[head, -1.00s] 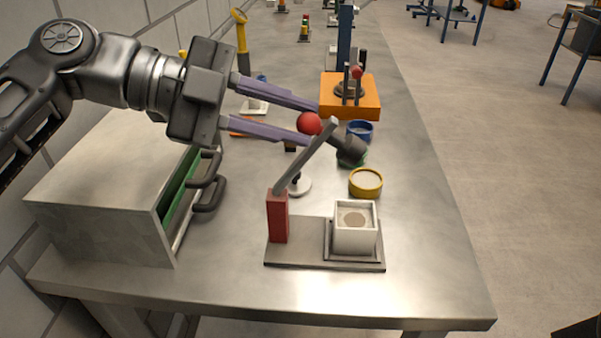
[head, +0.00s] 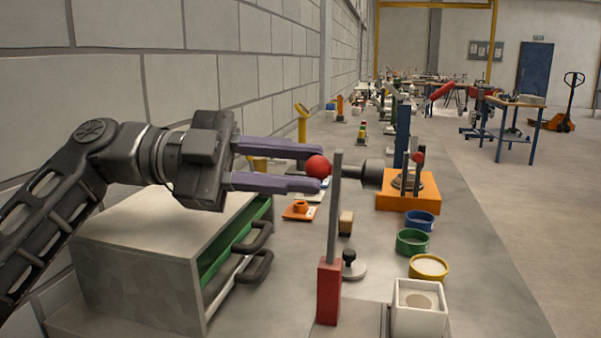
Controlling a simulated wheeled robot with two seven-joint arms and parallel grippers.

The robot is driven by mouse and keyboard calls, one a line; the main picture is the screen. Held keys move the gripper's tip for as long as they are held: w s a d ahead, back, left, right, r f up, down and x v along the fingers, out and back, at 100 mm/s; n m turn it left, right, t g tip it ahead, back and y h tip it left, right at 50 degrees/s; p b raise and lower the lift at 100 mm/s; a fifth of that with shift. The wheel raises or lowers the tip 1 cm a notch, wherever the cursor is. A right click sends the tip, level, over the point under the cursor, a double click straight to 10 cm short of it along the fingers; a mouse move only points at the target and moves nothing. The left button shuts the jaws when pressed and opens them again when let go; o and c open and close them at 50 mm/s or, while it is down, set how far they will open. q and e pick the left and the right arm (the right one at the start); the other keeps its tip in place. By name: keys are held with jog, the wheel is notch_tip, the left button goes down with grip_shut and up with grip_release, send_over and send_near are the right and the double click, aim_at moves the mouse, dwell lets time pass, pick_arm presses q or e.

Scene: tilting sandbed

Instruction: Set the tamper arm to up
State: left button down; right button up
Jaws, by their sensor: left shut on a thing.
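The tamper arm (head: 335,208) is a grey bar that rises from a red post (head: 328,292) and stands close to upright. A dark tamper head (head: 372,172) sticks out to the right near its top. A red ball knob (head: 318,167) is on its left side. My left gripper (head: 312,168) comes in from the left, with its purple fingers shut on the knob. A white box of sand (head: 419,312) stands to the right of the post, below the head and clear of it. My right gripper is not in view.
A grey cabinet (head: 150,235) with a green drawer and black handles stands left, under my left arm. Yellow (head: 429,268), green (head: 412,242) and blue (head: 420,220) round dishes lie behind the sand box. An orange block (head: 408,192) stands farther back. The floor at right is open.

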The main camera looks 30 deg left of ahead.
pick_arm(q)
jog(key=shift+d+f, duration=0.15)
jog(key=shift+f, duration=0.4)
jog(key=c, duration=1.1)
grip_release()
jog(key=shift+r, duration=0.15)
jog(key=shift+c, duration=0.2)
notch_tip(320, 180, up, 10)
jog(key=p, duration=0.4)
